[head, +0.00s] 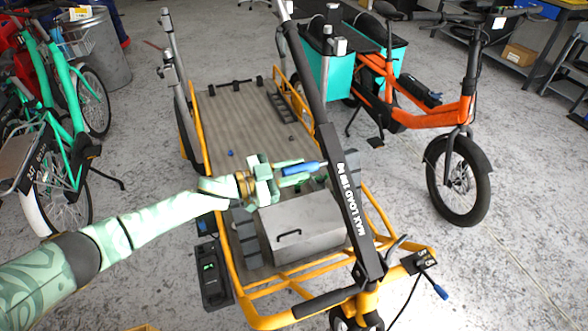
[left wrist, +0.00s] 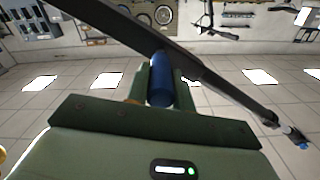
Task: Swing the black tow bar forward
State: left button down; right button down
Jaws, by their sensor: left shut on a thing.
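The black tow bar (head: 335,150) stands tilted over the cargo bed, with white "MAX LOAD" lettering on its lower part. A blue handle (head: 302,169) sticks out from the bar's left side. My left gripper (head: 291,174) is shut on this blue handle. In the left wrist view the blue handle (left wrist: 160,80) sits between the fingers, and the tow bar (left wrist: 205,75) crosses diagonally behind it. My right gripper is not in view.
The yellow-framed cargo bed (head: 232,115) carries a grey box (head: 300,228) below the gripper. An orange bike (head: 440,110) stands to the right, with teal bins (head: 322,75) beside the bar. Green bikes (head: 60,100) stand at left. Open floor (head: 500,260) lies front right.

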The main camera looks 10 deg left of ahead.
pick_arm(q)
jog(key=shift+r, duration=0.1)
jog(key=c, duration=1.2)
grip_release()
jog(key=p+v, duration=0.1)
jog(key=v, duration=1.5)
jog(key=shift+s+p, duration=0.15)
jog(key=shift+p, duration=0.25)
jog(key=shift+a, duration=0.15)
